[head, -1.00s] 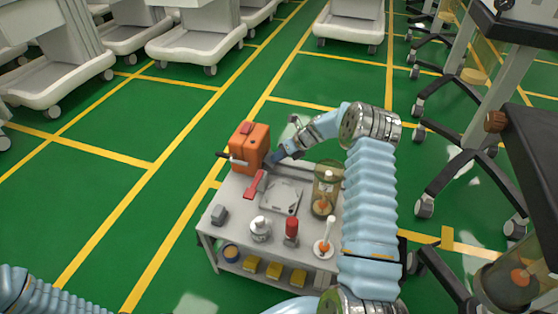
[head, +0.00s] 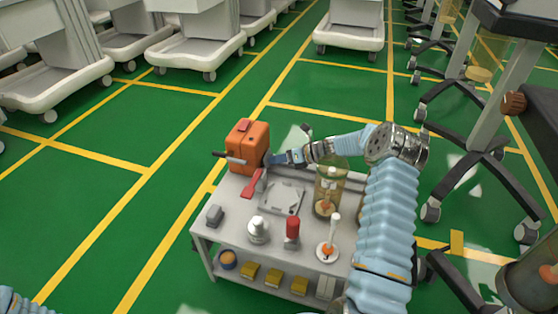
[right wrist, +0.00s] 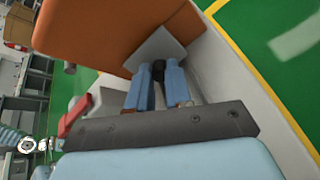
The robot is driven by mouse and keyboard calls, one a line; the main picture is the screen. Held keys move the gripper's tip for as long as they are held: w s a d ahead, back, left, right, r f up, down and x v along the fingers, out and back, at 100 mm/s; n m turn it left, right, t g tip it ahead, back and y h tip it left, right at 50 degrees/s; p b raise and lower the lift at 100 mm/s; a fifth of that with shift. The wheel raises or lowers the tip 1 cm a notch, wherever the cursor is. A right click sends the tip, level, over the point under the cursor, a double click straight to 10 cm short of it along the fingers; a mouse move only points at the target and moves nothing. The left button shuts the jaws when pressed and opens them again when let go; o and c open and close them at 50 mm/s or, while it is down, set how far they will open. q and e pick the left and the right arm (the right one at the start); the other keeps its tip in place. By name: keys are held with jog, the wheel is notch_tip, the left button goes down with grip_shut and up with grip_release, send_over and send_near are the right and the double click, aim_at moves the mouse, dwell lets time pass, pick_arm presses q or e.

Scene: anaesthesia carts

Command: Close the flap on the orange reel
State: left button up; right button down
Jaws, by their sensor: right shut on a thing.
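The orange reel (head: 248,146) stands upright at the back left of the small grey cart's top, with a dark crank on its left side. In the right wrist view its orange body (right wrist: 110,30) fills the upper left. A light grey plate, apparently the flap (right wrist: 160,47), stands out at an angle beside the orange body. My right gripper (head: 271,159) is at the reel's right side. In the wrist view its blue fingers (right wrist: 158,75) are shut on a small dark piece at the plate. The fingers hide part of that piece. My left gripper is out of view.
The cart top (head: 228,195) also holds a red-handled tool (head: 252,184), a grey plate device (head: 283,197), a glass jar (head: 328,190), a red-capped bottle (head: 292,230) and a white bottle (head: 258,230). Yellow boxes lie on the lower shelf. Black-wheeled stands are at right.

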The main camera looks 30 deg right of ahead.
jog(key=c, duration=1.1)
grip_release()
jog(key=shift+o, duration=0.2)
jog(key=v, duration=1.4)
jog(key=shift+p, duration=0.45)
